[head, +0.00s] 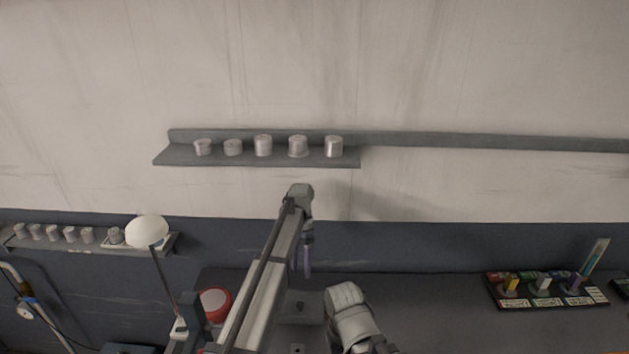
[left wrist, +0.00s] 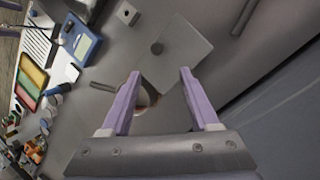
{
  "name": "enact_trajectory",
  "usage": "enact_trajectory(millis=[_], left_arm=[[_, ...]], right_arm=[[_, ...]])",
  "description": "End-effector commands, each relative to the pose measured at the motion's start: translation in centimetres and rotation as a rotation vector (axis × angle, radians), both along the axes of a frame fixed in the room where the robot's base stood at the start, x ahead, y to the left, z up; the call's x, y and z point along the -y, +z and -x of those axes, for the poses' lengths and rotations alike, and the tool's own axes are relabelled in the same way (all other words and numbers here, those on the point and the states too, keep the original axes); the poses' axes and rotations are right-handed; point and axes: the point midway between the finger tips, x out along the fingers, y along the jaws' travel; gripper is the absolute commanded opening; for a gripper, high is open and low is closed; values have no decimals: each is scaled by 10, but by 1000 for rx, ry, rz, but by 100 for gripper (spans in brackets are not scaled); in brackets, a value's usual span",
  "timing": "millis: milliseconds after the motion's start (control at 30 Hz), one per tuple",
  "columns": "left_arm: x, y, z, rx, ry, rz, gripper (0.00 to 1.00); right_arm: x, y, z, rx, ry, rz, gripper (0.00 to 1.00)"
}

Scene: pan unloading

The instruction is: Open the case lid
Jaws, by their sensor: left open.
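A flat grey square plate (left wrist: 183,50) with a dark round knob (left wrist: 156,48) shows in the left wrist view and looks like the case lid. What seems to be the same plate (head: 309,316) is partly visible low in the head view. I cannot tell whether it is shut. My left gripper (left wrist: 160,74) has its two purple fingers apart with nothing gripped. In the head view it (head: 303,264) points down, above the dark worktop. A round, pale-rimmed thing (left wrist: 149,99) shows partly between the fingers, beside the plate. My right gripper is not in view.
A red-rimmed round container (head: 215,301) stands left of my arm. A wall shelf (head: 350,158) holds several metal cups. A dark tray (head: 545,304) with coloured items lies on the right. The worktop (head: 430,310) between is clear. A white lamp (head: 147,231) stands at left.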

Motion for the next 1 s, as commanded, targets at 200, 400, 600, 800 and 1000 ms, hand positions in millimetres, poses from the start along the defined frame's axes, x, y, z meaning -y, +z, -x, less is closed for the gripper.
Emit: enact_trajectory(millis=[200,400,600,800,1000], left_arm=[[14,-39,113,99,115,-86,62],[16,-72,223,240,275,-160,62],[11,-88,283,334,385,-186,62],[10,-91,295,362,421,-191,62],[11,-90,294,362,422,-192,61]], right_arm=[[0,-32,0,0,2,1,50],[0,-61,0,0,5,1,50],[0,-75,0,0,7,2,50],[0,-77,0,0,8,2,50],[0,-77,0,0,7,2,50]])
